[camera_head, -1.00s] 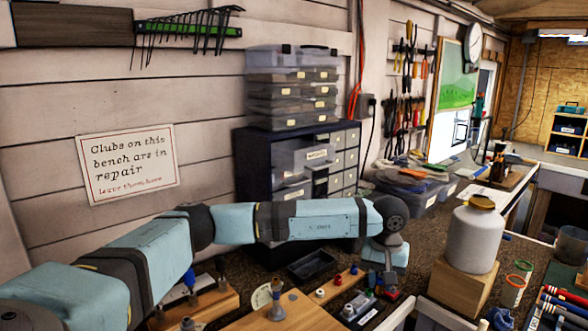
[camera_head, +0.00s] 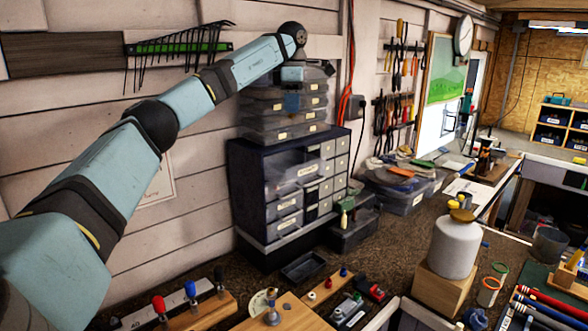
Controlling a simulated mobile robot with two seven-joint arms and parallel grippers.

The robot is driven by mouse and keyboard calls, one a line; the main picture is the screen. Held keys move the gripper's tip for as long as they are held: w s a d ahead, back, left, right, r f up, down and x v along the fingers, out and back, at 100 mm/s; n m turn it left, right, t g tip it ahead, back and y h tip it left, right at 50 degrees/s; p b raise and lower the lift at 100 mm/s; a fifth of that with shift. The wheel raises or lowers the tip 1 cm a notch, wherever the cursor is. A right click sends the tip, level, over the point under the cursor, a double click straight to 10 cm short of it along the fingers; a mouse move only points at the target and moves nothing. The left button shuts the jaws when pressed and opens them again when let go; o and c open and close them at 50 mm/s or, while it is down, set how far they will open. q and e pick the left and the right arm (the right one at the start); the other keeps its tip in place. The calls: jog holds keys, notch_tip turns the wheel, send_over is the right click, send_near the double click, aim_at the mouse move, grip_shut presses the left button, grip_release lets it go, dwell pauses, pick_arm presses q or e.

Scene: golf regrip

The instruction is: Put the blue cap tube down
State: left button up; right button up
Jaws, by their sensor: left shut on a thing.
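My left gripper (camera_head: 292,88) is high at the back, in front of the stacked clear cases. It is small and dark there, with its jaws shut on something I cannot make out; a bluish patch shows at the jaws. A blue-capped piece (camera_head: 190,290) stands upright in a wooden block at the front left, between a red-capped one (camera_head: 158,303) and a dark-capped one (camera_head: 219,274). I cannot tell whether it is the blue cap tube. My right gripper is not in view.
A drawer cabinet (camera_head: 245,205) carries the clear cases (camera_head: 283,118). A dark empty tray (camera_head: 304,267) lies on the bench before it. A white jug (camera_head: 454,245) stands on a wooden block at the right. Small parts crowd the front middle.

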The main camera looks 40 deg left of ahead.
pick_arm(q)
jog(key=shift+s+a+r+n, duration=0.25)
jog(key=shift+a+r+n, duration=0.2)
jog(key=shift+r, duration=0.4)
jog(key=f, duration=0.4)
jog(key=f+p, duration=0.1)
jog(key=f, duration=0.9)
jog(key=shift+s+a+f, duration=0.1)
jog(key=shift+a+f, duration=0.15)
jog(key=shift+a, duration=0.1)
jog(key=shift+f+p, duration=0.3)
jog(key=shift+f, duration=0.25)
notch_tip(320, 180, down, 3)
jog(key=shift+f+p, duration=0.15)
jog(key=shift+p, duration=0.3)
jog(key=shift+f, duration=0.4)
